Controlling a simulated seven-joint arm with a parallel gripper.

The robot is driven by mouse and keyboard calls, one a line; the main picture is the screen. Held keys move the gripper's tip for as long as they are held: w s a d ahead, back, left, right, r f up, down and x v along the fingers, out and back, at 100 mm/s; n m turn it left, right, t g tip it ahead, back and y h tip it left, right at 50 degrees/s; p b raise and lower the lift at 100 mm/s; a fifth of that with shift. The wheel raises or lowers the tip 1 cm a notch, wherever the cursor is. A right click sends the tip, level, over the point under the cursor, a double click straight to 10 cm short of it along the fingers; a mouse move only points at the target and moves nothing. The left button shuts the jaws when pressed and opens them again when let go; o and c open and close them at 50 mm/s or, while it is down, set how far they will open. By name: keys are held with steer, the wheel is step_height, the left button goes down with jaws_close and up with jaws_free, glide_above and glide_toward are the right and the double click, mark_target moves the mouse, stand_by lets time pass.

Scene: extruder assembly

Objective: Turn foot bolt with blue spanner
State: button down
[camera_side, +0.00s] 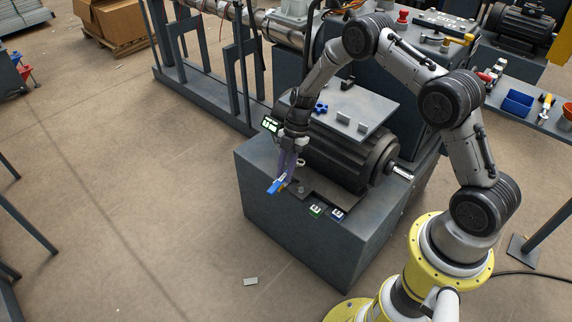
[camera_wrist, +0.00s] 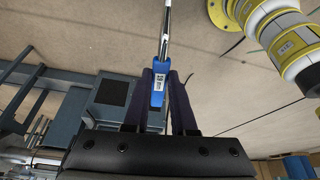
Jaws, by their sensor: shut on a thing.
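The blue spanner shows in the side view (camera_side: 276,186) and in the wrist view (camera_wrist: 158,88). It has a blue handle with a pale label and a metal shank that runs out of the top of the wrist view. My gripper (camera_side: 287,172), with its dark purple fingers in the wrist view (camera_wrist: 162,80), is shut on the blue handle. It holds the spanner at the left front corner of the grey base block, beside the motor. A small light bolt-like part (camera_side: 301,189) sits by the motor's foot. Whether the spanner touches it, I cannot tell.
The finned motor (camera_side: 350,150) stands on the grey block (camera_side: 300,238), with a flat plate (camera_side: 345,110) and small parts above it. A lit green display (camera_side: 270,124) is close behind my gripper. Two small marked tiles (camera_side: 316,211) lie on the block's front. The floor at left is open.

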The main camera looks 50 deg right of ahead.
steer(key=d+f+n, duration=0.1)
steer(key=d+f, duration=0.1)
steer(key=f, duration=0.5)
steer(key=s+d+f+n+g, duration=0.1)
steer(key=d+f+n, duration=0.1)
steer(key=f, duration=0.6)
steer(key=shift+n+h, duration=0.3)
steer(key=shift+f, duration=1.15)
steer(key=w+m+t, duration=0.3)
steer(key=w+m, duration=0.5)
steer(key=m, duration=0.2)
steer(key=shift+m+t, duration=0.4)
stand_by(2.0)
steer(key=shift+w+r, duration=0.1)
steer(key=shift+r, duration=0.55)
stand_by(0.7)
